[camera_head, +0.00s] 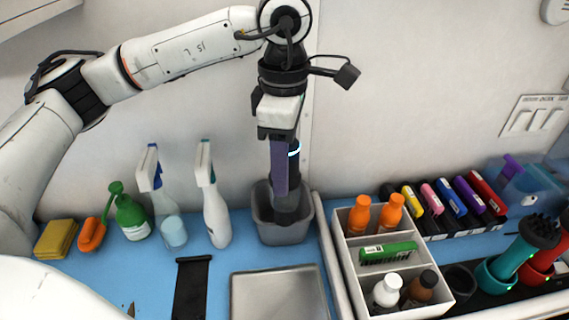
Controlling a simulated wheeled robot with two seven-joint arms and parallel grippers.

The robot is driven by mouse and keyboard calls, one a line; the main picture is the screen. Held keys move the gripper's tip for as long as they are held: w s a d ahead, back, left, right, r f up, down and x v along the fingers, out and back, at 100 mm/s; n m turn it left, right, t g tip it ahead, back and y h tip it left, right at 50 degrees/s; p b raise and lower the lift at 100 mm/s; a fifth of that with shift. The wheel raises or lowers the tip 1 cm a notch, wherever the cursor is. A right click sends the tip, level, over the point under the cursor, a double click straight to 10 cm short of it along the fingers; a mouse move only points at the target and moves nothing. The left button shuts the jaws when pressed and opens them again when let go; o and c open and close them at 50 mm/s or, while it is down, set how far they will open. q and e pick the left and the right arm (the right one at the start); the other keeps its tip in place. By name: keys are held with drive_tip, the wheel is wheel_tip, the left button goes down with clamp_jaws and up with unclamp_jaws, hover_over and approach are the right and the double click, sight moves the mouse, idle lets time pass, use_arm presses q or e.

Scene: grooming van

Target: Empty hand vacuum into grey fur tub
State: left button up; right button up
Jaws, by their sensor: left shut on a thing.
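A grey fur tub (283,233) stands on the blue counter against the back wall. My left gripper (279,137) points straight down above the tub and is shut on the dark hand vacuum (293,170), which has a light ring near its top. The vacuum hangs upright with its lower end inside the tub's opening. I cannot tell whether fur is in the tub. My right gripper is not in view.
Two spray bottles (214,210), a green bottle (131,217), an orange brush (92,234) and a yellow sponge (56,240) stand left of the tub. A metal tray (279,291) lies in front. A white divided caddy (345,270) with bottles stands close on the right.

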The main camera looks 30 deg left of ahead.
use_arm(q)
drive_tip(key=shift+f+b, duration=0.35)
drive_tip(key=shift+b, duration=0.05)
idle(1.0)
drive_tip(key=shift+r, duration=0.1)
drive_tip(key=shift+r+p, duration=0.65)
drive_tip(key=shift+r, duration=0.35)
drive_tip(key=shift+f+b, duration=1)
drive_tip(key=shift+f, duration=0.1)
idle(1.0)
drive_tip(key=shift+r, duration=0.1)
